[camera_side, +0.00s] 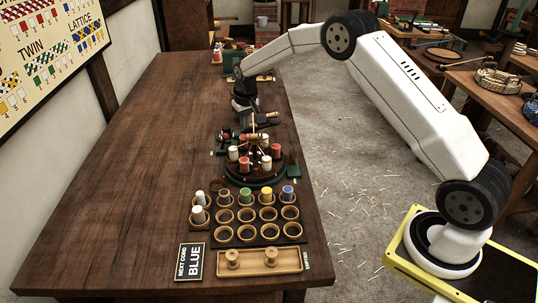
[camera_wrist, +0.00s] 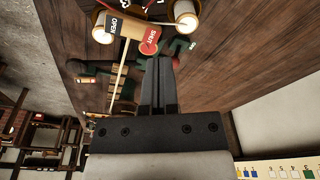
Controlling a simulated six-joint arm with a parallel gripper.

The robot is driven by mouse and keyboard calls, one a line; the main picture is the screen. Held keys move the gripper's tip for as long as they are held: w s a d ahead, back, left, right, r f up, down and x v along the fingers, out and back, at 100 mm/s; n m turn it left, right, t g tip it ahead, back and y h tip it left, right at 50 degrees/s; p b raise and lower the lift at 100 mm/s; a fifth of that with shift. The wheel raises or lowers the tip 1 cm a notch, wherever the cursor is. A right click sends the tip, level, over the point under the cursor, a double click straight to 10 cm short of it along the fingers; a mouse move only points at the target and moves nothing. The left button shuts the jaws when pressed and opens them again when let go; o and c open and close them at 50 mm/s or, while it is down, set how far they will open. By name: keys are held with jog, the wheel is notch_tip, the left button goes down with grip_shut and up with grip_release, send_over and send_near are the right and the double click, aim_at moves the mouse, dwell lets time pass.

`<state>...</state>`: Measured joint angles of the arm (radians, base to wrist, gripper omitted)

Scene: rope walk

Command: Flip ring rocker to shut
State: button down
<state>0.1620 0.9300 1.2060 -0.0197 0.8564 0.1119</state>
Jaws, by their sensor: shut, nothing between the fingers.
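The ring rocker (camera_wrist: 133,33) shows in the wrist view, near the top. Its black end is marked OPEN (camera_wrist: 116,27) and its red end is marked SHUT (camera_wrist: 149,40). Which end is pressed down I cannot tell. My gripper (camera_wrist: 160,62) is shut and empty, its fingertips just below and right of the red SHUT end in that picture; a gap or contact is not clear. In the side view my gripper (camera_side: 247,107) is low over the table, just behind the round bobbin stand (camera_side: 258,178). The rocker is too small to make out there.
Red and white bobbins stand on the round stand. In front are a dark rack (camera_side: 257,234) of round holders with some bobbins, a wooden tray (camera_side: 259,263) with two spools, and a NEXT CORD BLUE sign (camera_side: 189,261). The table's left side (camera_side: 130,170) is clear.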

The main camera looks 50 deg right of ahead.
jog(key=shift+f, duration=1.5)
dwell(1.0)
jog(key=shift+r, duration=0.15)
notch_tip(320, 180, up, 8)
dwell(1.2)
jog(key=shift+s+a, duration=0.1)
dwell(0.3)
jog(key=s+a+n, duration=0.1)
jog(key=s+a, duration=0.2)
jog(key=s, duration=0.7)
jog(key=s+a+n, duration=0.1)
jog(key=s+a, duration=0.2)
jog(key=s, duration=0.7)
jog(key=s+a+f+n, duration=0.1)
jog(key=s+a, duration=0.2)
jog(key=s, duration=0.8)
jog(key=shift+a+t, duration=0.4)
jog(key=shift+f, duration=0.1)
